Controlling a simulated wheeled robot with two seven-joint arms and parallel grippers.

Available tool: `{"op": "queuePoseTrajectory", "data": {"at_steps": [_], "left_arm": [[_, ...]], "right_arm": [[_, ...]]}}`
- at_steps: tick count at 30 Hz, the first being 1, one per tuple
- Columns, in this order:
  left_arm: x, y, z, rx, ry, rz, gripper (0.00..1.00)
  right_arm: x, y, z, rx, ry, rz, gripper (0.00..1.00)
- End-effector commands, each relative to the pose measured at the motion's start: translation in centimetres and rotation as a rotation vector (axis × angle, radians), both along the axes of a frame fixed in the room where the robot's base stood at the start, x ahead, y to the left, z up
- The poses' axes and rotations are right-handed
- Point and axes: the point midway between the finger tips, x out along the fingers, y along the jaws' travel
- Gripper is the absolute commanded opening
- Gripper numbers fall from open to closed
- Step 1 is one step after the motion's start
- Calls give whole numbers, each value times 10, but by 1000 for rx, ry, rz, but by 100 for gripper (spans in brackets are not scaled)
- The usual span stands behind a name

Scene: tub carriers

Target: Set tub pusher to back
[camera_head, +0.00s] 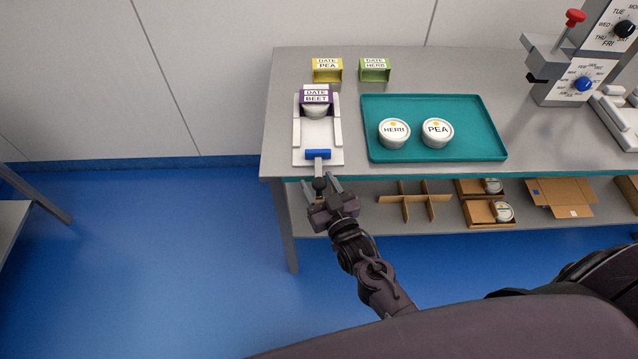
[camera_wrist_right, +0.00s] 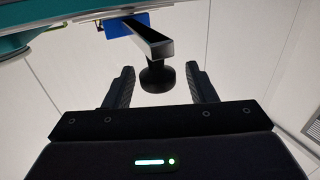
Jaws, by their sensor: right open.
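The tub pusher has a blue block (camera_head: 317,154) at the front end of a white channel (camera_head: 297,134) on the table's left. Its grey rod with a dark round knob (camera_head: 319,184) sticks out over the table's front edge. A white tub (camera_head: 316,110) sits at the channel's back under a purple DATE BEET sleeve (camera_head: 316,96). My right gripper (camera_head: 328,183) is open, its fingers on either side of the knob. The right wrist view shows the knob (camera_wrist_right: 157,77) between the open fingers, apart from both. My left gripper is not in view.
A teal tray (camera_head: 450,152) holds HERB (camera_head: 394,134) and PEA (camera_head: 437,133) tubs. Yellow DATE PEA (camera_head: 327,70) and green DATE HERB (camera_head: 374,69) sleeves stand behind. A dial machine (camera_head: 585,70) is at right. A shelf with boxes (camera_head: 488,213) lies below the tabletop.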

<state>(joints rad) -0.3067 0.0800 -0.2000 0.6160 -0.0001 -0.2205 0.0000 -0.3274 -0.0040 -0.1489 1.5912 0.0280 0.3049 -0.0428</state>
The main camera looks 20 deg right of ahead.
Motion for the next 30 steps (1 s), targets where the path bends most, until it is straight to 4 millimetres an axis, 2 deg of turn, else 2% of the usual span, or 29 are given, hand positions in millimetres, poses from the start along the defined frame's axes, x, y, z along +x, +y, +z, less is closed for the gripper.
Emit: {"op": "queuePoseTrajectory", "data": {"at_steps": [9, 15, 30], "left_arm": [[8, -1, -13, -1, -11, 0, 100], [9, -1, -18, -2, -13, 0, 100], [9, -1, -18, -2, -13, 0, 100]], "right_arm": [[-50, -5, -4, 0, 4, 1, 51], [-72, -8, -2, 0, 2, 0, 51], [-76, -8, 0, 0, 1, 1, 51]]}}
